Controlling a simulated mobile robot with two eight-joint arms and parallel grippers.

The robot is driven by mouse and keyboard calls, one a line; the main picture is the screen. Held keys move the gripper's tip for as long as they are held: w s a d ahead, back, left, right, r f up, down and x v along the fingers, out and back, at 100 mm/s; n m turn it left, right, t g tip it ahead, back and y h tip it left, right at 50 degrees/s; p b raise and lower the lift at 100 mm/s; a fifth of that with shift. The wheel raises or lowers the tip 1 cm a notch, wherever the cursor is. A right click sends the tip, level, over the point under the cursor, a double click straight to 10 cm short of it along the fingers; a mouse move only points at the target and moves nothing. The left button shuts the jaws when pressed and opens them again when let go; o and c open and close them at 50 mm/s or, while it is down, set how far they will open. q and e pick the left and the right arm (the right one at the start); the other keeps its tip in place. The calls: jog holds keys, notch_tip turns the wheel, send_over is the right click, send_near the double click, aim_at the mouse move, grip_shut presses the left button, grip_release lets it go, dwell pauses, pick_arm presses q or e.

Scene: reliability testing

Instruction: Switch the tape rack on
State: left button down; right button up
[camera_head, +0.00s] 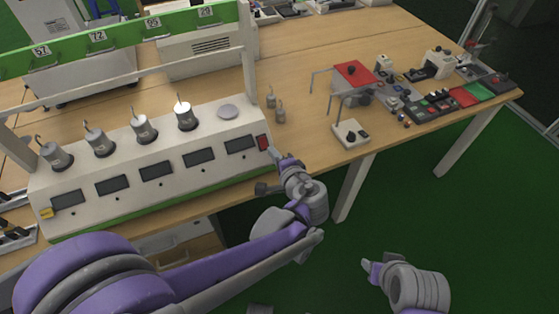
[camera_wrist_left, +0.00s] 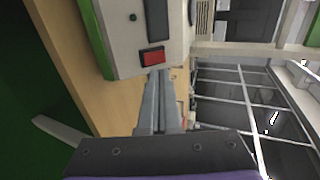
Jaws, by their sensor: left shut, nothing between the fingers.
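The tape rack (camera_head: 215,160) is a long white box with a green lower edge, several dark display windows and hooked metal weights on top. A red switch (camera_head: 263,142) sits at the right end of its front face. The red switch also shows in the left wrist view (camera_wrist_left: 153,57). My left gripper (camera_head: 273,153) is shut and empty, its fingertips just below and right of the red switch. In the left wrist view the fingertips (camera_wrist_left: 158,72) appear right beside the switch; I cannot tell whether they touch. My right gripper (camera_head: 367,264) is low, away from the table, its fingers unclear.
The wooden table (camera_head: 300,60) carries the rack. Two small weights (camera_head: 279,112) stand right of it. A small white device (camera_head: 350,133) and other test gear occupy the right side. A green rail with numbered tags (camera_head: 100,38) spans above the rack.

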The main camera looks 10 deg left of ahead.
aim_at(261, 138)
pick_arm(q)
jog(key=x, duration=0.6)
jog(key=shift+w+a+f, duration=0.2)
jog(key=shift+w+a, duration=0.05)
jog(key=shift+w, duration=0.05)
jog(key=shift+w+a+r+g+h+p, duration=0.25)
jog(key=shift+r+g+h+p, duration=0.05)
jog(key=shift+g+p, duration=0.3)
jog(key=shift+w+g+h+p, duration=0.15)
jog(key=shift+g+h+p, duration=0.15)
jog(key=shift+g+p, duration=0.1)
jog(key=shift+w+a, duration=0.15)
jog(key=shift+a, duration=0.05)
jog(key=shift+r, duration=0.25)
